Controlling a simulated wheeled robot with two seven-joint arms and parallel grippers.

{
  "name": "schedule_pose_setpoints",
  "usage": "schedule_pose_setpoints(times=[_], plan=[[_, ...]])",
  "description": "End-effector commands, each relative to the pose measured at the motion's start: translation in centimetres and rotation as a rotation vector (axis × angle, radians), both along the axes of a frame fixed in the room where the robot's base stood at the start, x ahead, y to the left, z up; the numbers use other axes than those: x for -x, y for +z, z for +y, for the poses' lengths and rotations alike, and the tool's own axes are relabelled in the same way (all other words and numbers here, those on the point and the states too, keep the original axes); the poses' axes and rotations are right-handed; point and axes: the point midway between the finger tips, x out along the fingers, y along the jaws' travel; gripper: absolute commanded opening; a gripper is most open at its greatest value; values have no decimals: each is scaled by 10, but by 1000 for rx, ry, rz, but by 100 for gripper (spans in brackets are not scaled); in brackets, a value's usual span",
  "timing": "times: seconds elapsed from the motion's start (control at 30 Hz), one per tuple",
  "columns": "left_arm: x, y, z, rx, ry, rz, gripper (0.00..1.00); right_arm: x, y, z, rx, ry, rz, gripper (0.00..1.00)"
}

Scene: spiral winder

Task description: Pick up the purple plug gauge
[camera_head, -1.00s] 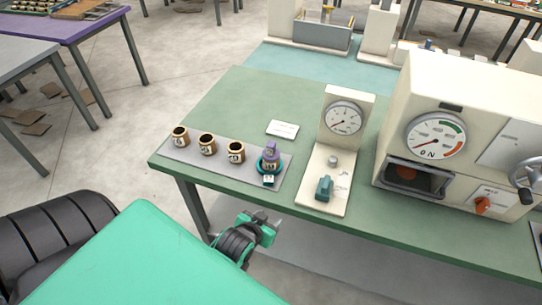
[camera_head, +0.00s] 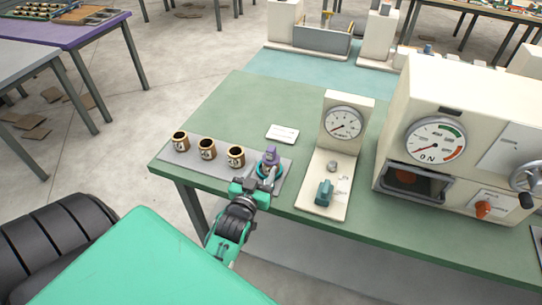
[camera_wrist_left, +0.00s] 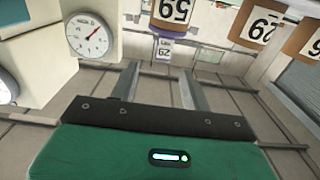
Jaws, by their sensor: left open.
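The purple plug gauge (camera_head: 271,153) stands upright at the right end of the grey strip on the green table, above a teal ring base. In the left wrist view, which looks upside down, the purple gauge (camera_wrist_left: 163,47) shows beyond the fingers with a tan numbered piece against it. My left gripper (camera_head: 262,182) is open at the table's front edge, just in front of the gauge. Its fingers (camera_wrist_left: 158,72) are spread with nothing between them that I can make out. The gripper partly hides the gauge's base. My right gripper is not in view.
Several tan numbered cups (camera_head: 207,149) stand in a row left of the gauge on the grey strip (camera_head: 181,160). A white card (camera_head: 283,133) lies behind it. A cream dial stand (camera_head: 331,178) is close on the right, then a large cream machine (camera_head: 445,130).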

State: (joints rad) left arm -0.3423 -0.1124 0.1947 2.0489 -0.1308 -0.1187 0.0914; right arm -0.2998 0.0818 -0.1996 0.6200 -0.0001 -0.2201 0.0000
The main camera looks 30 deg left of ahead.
Motion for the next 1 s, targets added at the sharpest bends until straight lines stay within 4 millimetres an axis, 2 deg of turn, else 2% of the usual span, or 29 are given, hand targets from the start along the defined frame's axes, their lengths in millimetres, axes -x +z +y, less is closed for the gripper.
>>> schedule_pose_setpoints(times=[0.1,0.23,0.5,0.73,0.9,1.0], plan=[[-21,3,5,0,-1,-1,47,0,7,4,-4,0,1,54],[-40,2,10,0,-1,1,47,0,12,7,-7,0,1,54],[-57,2,14,0,0,2,47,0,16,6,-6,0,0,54],[-84,12,26,-2,0,1,47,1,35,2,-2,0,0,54],[-101,8,29,-1,0,2,47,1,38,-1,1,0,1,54],[-104,7,30,-1,0,2,47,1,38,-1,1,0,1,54]])
